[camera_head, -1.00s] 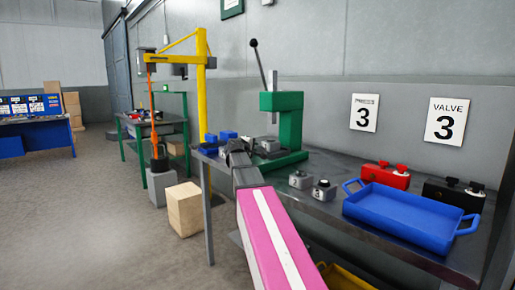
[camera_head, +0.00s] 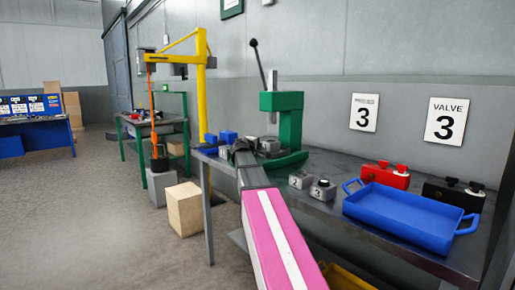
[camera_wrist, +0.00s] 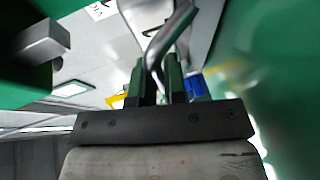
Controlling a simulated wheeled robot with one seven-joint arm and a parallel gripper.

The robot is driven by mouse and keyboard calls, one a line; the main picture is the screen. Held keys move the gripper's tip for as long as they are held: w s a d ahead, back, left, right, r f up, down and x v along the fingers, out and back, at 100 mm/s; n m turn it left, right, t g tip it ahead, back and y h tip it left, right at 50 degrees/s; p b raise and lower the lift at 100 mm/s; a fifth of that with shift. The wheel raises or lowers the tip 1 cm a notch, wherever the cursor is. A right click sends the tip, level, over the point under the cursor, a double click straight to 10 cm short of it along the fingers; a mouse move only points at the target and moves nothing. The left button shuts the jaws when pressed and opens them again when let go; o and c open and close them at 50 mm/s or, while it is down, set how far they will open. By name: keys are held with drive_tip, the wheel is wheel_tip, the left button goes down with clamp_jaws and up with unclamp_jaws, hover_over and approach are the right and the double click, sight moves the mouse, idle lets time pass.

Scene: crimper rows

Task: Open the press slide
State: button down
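The green press (camera_head: 290,122) stands on the grey workbench, with a long dark-knobbed lever (camera_head: 258,60) rising up and left and a bright vertical bar (camera_head: 272,80) at its head. My gripper (camera_head: 243,147) is low at the press's left front, largely hidden by its own wrist. In the wrist view, my gripper's fingers (camera_wrist: 157,88) are close together, with a bent grey metal handle (camera_wrist: 160,48) between them. They look closed on it. Green press surfaces (camera_wrist: 275,80) fill the right side and upper left. I cannot make out the slide itself clearly.
Small numbered grey blocks (camera_head: 322,190) and a blue tray (camera_head: 405,213) lie right of the press. Red (camera_head: 393,175) and black (camera_head: 455,193) valve units stand behind the tray. A yellow crane post (camera_head: 202,90) is left; a wooden box (camera_head: 185,208) is on the floor.

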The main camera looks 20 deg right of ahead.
drive_tip(key=s+a, duration=0.2)
drive_tip(key=a, duration=0.5)
drive_tip(key=s+a, duration=0.3)
drive_tip(key=a, duration=0.5)
drive_tip(key=shift+s, duration=0.3)
drive_tip(key=shift+a, duration=0.1)
drive_tip(key=c, duration=1.5)
unclamp_jaws()
drive_tip(key=shift+o, duration=0.2)
drive_tip(key=v, duration=1)
drive_tip(key=shift+s+a, duration=0.25)
drive_tip(key=shift+a, duration=0.05)
